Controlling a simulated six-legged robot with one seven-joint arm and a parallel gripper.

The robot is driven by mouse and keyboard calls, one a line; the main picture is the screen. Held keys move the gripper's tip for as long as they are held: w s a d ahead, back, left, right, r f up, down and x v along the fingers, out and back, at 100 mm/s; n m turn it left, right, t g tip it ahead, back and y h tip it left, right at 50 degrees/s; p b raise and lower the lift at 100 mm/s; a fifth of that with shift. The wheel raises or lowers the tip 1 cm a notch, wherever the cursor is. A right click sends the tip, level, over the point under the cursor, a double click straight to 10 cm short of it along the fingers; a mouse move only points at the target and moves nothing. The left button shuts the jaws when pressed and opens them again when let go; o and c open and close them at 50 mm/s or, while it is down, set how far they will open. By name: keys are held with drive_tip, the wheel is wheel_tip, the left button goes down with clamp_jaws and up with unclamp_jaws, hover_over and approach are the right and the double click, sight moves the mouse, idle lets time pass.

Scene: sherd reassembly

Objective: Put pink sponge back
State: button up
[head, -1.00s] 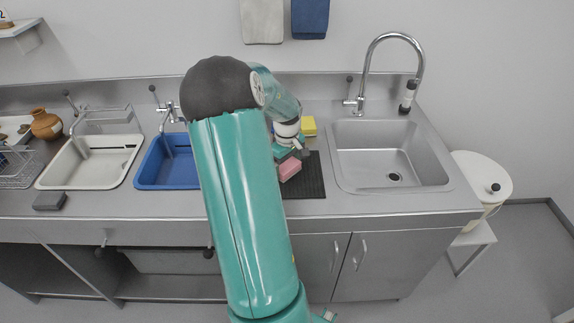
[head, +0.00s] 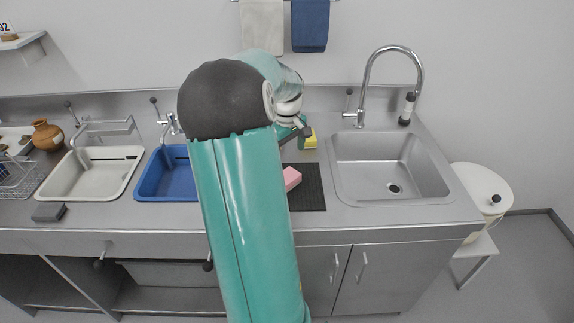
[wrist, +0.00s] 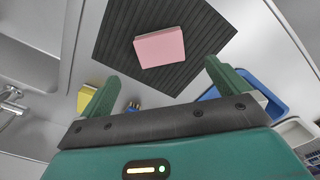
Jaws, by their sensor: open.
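The pink sponge (head: 292,178) lies on a dark ribbed mat (head: 312,198) on the counter, left of the steel sink; my arm partly hides it in the head view. In the wrist view the whole sponge (wrist: 160,47) shows flat on the mat (wrist: 205,30), with nothing touching it. My gripper (wrist: 153,80) is open and empty. Its two green fingers stand apart, and the sponge lies beyond the fingertips, between their lines. In the head view my gripper is mostly hidden behind my arm, above the back of the mat.
A yellow sponge (head: 309,140) sits behind the mat. A steel sink (head: 345,180) with a tall tap is to the right. A blue basin (head: 150,178) and a white basin (head: 62,185) are to the left. A grey block (head: 48,212) lies near the front edge.

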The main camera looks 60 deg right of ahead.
drive_tip(key=shift+r, duration=0.8)
drive_tip(key=w+a+r+n+t, duration=0.1)
drive_tip(key=w+a+r, duration=0.25)
drive_tip(key=a, duration=0.55)
drive_tip(key=w+a+r+t, duration=0.15)
drive_tip(key=w+a, duration=0.25)
drive_tip(key=a, duration=0.4)
drive_tip(key=w+a+r+n, duration=0.1)
drive_tip(key=w+a+r, duration=0.3)
drive_tip(key=a, duration=0.5)
drive_tip(key=s+a+t, duration=0.1)
drive_tip(key=s+a, duration=0.2)
drive_tip(key=a, duration=0.8)
drive_tip(key=s+a+n+t, duration=0.1)
drive_tip(key=s+a, duration=0.3)
drive_tip(key=a, duration=0.8)
drive_tip(key=shift+s+r+n+t, duration=0.3)
drive_tip(key=shift+r+t, duration=0.15)
drive_tip(key=shift+t, duration=0.1)
